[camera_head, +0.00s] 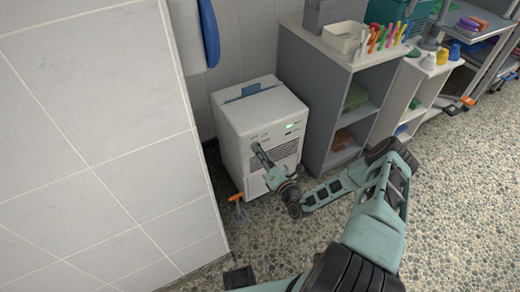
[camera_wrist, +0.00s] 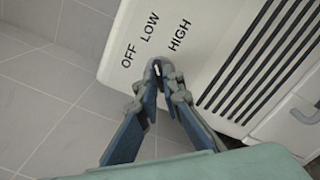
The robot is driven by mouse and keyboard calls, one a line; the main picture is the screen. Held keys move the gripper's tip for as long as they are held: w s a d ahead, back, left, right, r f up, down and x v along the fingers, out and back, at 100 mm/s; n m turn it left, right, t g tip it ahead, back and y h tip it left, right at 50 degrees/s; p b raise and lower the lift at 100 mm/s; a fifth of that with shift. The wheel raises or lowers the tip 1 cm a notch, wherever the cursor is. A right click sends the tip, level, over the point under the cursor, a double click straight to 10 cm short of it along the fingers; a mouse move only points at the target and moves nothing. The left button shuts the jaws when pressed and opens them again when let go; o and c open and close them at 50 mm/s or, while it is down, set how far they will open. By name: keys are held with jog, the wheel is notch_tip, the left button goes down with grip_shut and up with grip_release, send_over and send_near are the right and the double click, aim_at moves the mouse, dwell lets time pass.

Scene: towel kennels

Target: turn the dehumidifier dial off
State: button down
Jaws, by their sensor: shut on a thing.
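The dehumidifier (camera_head: 232,128) is a white box with a vent grille, standing against the tiled wall; a green light shows on its front. In the wrist view its panel (camera_wrist: 215,22) carries the words OFF, LOW and HIGH above a small dark dial (camera_wrist: 157,68) with a white mark. My gripper (camera_head: 257,148) reaches the upper left of the front. In the wrist view my gripper's fingertips (camera_wrist: 160,76) are closed around the dial, hiding much of it. I cannot tell which word the white mark points to.
A grey shelf unit (camera_head: 312,95) with a tray of colored pens (camera_head: 345,38) stands right of the dehumidifier. A tiled wall (camera_head: 90,130) is close on the left. A small orange-handled thing (camera_head: 236,197) stands by its edge. Pebbled floor (camera_head: 460,190) is clear at right.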

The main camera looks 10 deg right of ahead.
jog(key=shift+n+p, duration=2.15)
jog(key=shift+n, duration=2.65)
jog(key=c, duration=2.1)
grip_release()
jog(key=shift+r, duration=0.1)
notch_tip(320, 180, up, 10)
jog(key=shift+f, duration=0.1)
